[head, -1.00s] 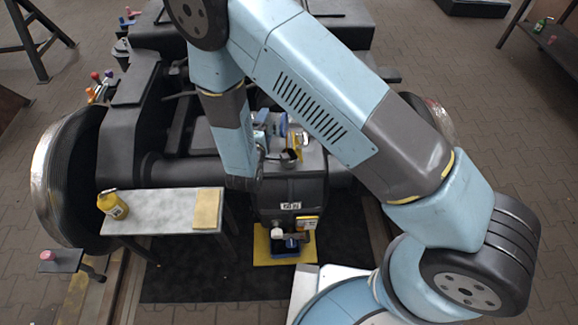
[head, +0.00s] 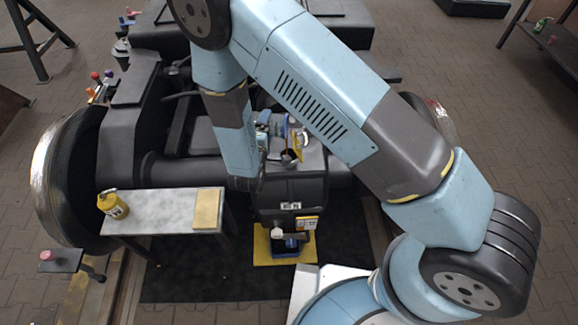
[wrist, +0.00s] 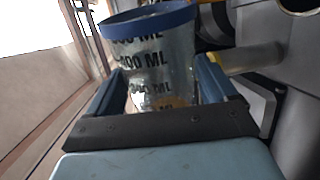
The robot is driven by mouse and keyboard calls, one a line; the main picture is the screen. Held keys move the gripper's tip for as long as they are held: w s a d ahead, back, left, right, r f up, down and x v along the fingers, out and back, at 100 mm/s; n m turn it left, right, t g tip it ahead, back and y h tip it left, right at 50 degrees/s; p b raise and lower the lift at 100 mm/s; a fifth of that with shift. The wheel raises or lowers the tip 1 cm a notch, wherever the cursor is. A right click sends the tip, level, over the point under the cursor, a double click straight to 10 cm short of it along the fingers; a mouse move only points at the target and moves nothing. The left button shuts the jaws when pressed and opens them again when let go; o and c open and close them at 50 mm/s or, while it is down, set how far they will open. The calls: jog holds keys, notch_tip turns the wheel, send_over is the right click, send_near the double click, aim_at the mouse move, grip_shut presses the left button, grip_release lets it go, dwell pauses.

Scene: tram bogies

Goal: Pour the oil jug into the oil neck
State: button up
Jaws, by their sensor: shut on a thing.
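The oil jug (wrist: 155,60) is a clear beaker with a blue rim and black ML marks, low amber oil showing through its wall. My gripper (wrist: 168,92) is shut on it, one blue finger on each side, in the wrist view. In the head view my gripper and the jug are small and partly hidden by my forearm, above the middle of the bogie. The oil neck (head: 291,156) appears as a dark round opening on the gearbox, just below the jug. A dark opening (wrist: 298,5) also shows at the upper right of the wrist view; I cannot tell whether oil is flowing.
A yellow piece (head: 297,145) stands close beside the neck. A bench (head: 160,212) at left holds a yellow bottle (head: 112,204) and a tan pad (head: 208,208). A blue tray (head: 288,243) lies on a yellow mat below the gearbox. Dark wheels flank the bogie.

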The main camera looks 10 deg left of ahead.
jog(key=shift+a+r+n, duration=0.35)
jog(key=shift+a+n, duration=0.05)
jog(key=shift+n, duration=0.4)
jog(key=shift+a+r+n+h, duration=0.2)
jog(key=shift+a+n+h, duration=0.25)
jog(key=shift+n, duration=0.25)
jog(key=shift+r, duration=0.1)
